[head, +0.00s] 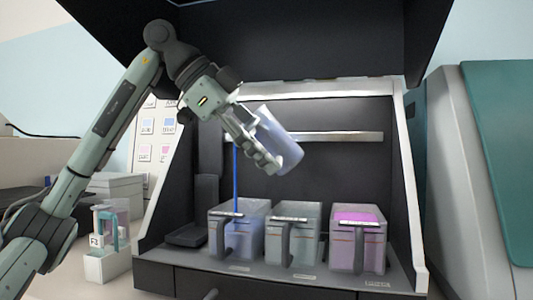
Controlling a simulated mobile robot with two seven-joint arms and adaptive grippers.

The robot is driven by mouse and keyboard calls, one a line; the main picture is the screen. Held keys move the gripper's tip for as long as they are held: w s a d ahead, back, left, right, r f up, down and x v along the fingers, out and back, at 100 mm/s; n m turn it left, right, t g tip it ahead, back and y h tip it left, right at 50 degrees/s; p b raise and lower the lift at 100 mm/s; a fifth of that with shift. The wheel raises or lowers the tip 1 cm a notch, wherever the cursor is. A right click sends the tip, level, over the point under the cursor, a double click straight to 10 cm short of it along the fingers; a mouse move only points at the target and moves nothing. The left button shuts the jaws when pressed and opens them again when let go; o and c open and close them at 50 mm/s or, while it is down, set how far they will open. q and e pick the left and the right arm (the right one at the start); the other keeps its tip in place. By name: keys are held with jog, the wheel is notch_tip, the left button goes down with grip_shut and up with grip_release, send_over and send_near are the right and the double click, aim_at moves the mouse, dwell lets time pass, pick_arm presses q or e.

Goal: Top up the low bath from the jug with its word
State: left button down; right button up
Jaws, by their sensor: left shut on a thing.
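My left gripper (262,160) is shut on a translucent bluish jug (283,143). The jug is held tilted in the air above the row of baths. A thin blue stream (235,178) runs down from beside the gripper into the left bath (222,245), which looks bluish. The middle bath (308,250) looks pale grey-green. The right bath (372,252) is purplish with a pink top. Each bath has a dark upright handle at its front. The labels are too small to read. The right gripper is not in view.
The baths stand on the floor of a dark hood (335,178) with a light bar across its back. A card chart (152,130) is behind my arm. A grey-and-teal machine (470,170) stands at right.

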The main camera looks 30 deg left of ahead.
pick_arm(q)
jog(key=shift+t+h+b, duration=0.3)
jog(key=shift+b, duration=0.3)
dwell(0.8)
jog(key=shift+w+d+f+t+h+b, duration=0.15)
jog(key=shift+t+h+b, duration=0.15)
jog(key=shift+b, duration=0.95)
dwell(0.4)
